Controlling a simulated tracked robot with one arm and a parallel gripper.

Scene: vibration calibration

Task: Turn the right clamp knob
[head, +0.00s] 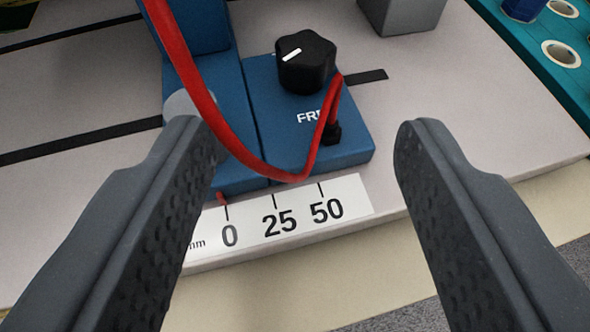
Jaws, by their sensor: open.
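A black lobed knob (306,63) with a white pointer line sits on top of a blue block (340,130) whose label reads "FR" before a red cable covers the rest. The pointer aims to the lower left in the picture. My gripper (308,135) is open and empty, with one dark ridged finger at the left and one at the right. The knob appears beyond the fingertips, between them in the picture, and neither finger touches it. I cannot tell whether this knob is the right clamp knob; no other knob shows clearly.
A red cable (203,98) loops from the upper left to a black plug on the block. A white millimetre scale (280,217) lies along the plate's front edge. A grey block (402,14) stands behind. A teal rack (545,75) with holes is at the right. The plate (480,110) is bare right of the block.

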